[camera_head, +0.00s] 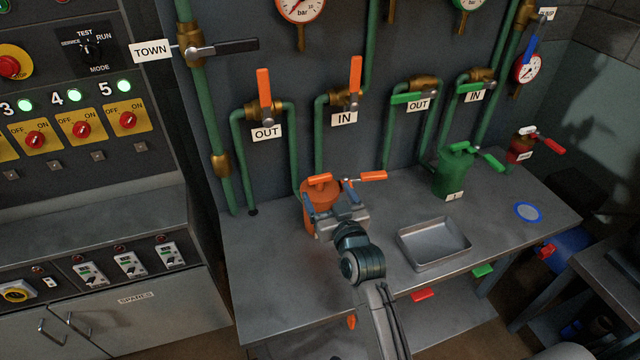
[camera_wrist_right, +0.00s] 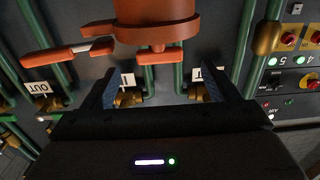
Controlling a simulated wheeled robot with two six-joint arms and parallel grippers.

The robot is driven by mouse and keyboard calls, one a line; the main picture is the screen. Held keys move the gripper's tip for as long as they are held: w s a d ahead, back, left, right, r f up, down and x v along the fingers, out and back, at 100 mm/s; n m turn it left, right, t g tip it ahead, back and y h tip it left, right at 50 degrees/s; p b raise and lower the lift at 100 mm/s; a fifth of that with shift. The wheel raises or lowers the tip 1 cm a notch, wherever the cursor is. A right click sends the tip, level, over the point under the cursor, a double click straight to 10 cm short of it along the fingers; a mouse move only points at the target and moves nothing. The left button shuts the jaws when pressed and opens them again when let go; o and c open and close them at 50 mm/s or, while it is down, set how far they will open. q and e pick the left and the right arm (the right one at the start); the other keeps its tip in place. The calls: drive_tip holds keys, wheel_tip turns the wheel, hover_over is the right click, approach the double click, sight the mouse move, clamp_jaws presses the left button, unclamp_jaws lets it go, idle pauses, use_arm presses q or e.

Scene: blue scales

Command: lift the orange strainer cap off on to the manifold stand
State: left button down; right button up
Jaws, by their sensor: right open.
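The orange strainer (camera_head: 313,217) stands on the grey bench, its cap (camera_head: 320,180) on top with a flat orange grip tab. A lever with an orange handle (camera_head: 373,176) sticks out to its right. My right gripper (camera_head: 328,197) is open in front of the strainer, partly covering its body. In the right wrist view, which looks upside down, the cap's tab (camera_wrist_right: 160,56) sits just beyond the two blue-padded fingertips (camera_wrist_right: 161,84), lined up with the gap between them. I see no contact. I cannot identify the manifold stand for certain. My left gripper is not in view.
A shallow metal tray (camera_head: 434,243) lies right of my right arm. A green strainer (camera_head: 453,174) and a blue ring (camera_head: 528,212) are farther right. Green pipes (camera_head: 292,150) and orange valve handles (camera_head: 264,84) rise behind. The bench's front left (camera_head: 270,290) is clear.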

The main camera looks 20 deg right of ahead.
sight(321, 179)
drive_tip(key=shift+w, duration=0.85)
drive_tip(key=shift+w+r+p, duration=0.15)
drive_tip(key=shift+w+p, duration=0.2)
drive_tip(key=shift+p, duration=0.05)
drive_tip(key=w+p, duration=0.1)
drive_tip(key=w, duration=0.2)
drive_tip(key=shift+w+r+p, duration=0.1)
drive_tip(key=shift+w+p, duration=0.05)
drive_tip(key=shift+p, duration=0.25)
drive_tip(key=shift+w+f, duration=0.2)
drive_tip(key=shift+w, duration=0.35)
drive_tip(key=shift+s+a, duration=0.1)
drive_tip(key=c, duration=1.3)
drive_tip(key=shift+r, duration=0.1)
drive_tip(key=shift+c, duration=0.4)
drive_tip(key=shift+r, duration=0.1)
